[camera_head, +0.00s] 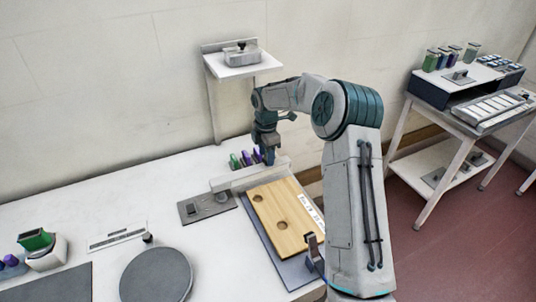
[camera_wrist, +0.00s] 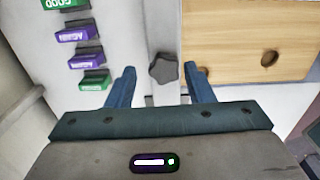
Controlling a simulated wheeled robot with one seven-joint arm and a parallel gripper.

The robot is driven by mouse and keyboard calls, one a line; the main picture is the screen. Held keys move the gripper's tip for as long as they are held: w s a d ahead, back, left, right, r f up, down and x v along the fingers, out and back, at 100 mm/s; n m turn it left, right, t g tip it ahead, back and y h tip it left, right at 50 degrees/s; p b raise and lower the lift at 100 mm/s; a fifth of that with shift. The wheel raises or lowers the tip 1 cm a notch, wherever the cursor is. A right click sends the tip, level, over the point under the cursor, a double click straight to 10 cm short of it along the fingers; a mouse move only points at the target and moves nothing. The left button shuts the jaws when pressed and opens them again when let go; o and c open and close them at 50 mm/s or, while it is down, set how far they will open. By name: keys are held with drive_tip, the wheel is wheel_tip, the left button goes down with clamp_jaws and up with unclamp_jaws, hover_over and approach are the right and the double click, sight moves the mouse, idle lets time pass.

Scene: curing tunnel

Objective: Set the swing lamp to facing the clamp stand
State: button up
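A long pale bar (camera_head: 245,175), which looks like the swing lamp's arm, runs from a small grey base plate (camera_head: 207,207) along the far edge of the wooden board. A dark star-shaped knob (camera_wrist: 163,68) sits on this bar in the wrist view. My gripper (camera_head: 268,158) points down at the bar's far end. In the wrist view its two blue fingers are apart, one on each side of the knob, with gaps on both sides. I cannot tell how deep they reach. A small grey upright (camera_head: 313,250) at the board's near corner may be the clamp stand; I am not sure.
Green and purple labelled blocks (camera_wrist: 78,34) stand close beside my left finger. A wooden board (camera_head: 280,214) with holes lies beside the bar. A wall shelf (camera_head: 233,68) hangs behind. A round grey disc (camera_head: 156,276) lies at the front; the white tabletop between is mostly clear.

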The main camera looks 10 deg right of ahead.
drive_tip(key=shift+d, duration=0.1)
drive_tip(key=shift+r, duration=0.35)
wheel_tip(320, 180, up, 13)
drive_tip(key=b, duration=0.2)
